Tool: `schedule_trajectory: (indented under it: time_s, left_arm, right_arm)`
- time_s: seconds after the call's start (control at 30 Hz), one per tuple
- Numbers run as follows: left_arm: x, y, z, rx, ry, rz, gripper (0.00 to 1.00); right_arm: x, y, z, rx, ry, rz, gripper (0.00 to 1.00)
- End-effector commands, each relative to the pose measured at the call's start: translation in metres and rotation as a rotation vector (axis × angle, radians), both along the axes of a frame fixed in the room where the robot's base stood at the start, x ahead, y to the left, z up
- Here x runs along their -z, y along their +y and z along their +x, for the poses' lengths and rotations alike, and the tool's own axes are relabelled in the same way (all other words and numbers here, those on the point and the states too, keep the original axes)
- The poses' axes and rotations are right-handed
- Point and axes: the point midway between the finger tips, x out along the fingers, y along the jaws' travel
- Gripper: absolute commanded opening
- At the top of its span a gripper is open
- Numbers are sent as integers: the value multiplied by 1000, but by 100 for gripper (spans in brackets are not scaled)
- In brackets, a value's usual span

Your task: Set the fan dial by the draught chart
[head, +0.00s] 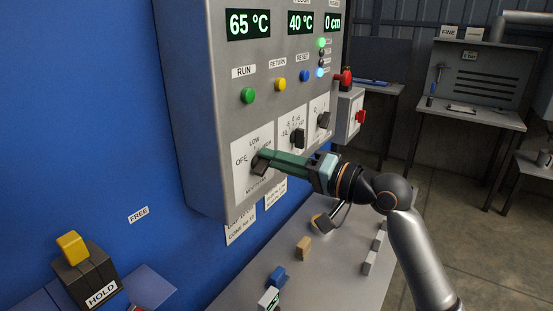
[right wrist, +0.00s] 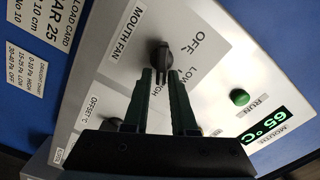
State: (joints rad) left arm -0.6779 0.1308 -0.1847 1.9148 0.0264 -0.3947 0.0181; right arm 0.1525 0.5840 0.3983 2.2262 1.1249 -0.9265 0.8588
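The fan dial (head: 258,163) is a black knob on a white plate low on the grey control panel, with OFF and LOW beside it. In the right wrist view the dial (right wrist: 158,50) sits by the MOUTH FAN label, with OFF, LOW and a partly hidden HIGH. My right gripper (head: 268,158) reaches it from the right. Its green fingers (right wrist: 160,73) are apart, tips at the knob; contact is unclear. The draught chart (right wrist: 27,72) reads 0-10 Pa HIGH, 15-25 Pa LOW, 30-40 Pa OFF. My left gripper is out of view.
Two more black knobs (head: 297,138) (head: 323,120) lie close right of the dial. RUN (head: 247,96), RETURN and RESET buttons sit above. A grey table (head: 335,270) below holds small blocks. A back bench (head: 465,112) carries a small display, too small to read surely.

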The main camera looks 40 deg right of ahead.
Motion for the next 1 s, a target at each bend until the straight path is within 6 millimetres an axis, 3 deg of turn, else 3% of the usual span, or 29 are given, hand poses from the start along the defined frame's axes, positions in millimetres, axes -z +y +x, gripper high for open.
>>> schedule_trajectory:
  time_s: [0.17,0.53,1.0]
  left_arm:
    - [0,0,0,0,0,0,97]
    - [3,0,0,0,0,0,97]
    - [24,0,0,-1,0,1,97]
  right_arm:
    - [0,0,0,0,-2,0,45]
    - [1,-4,-7,2,-2,-2,45]
    - [2,-33,-77,4,-2,-2,45]
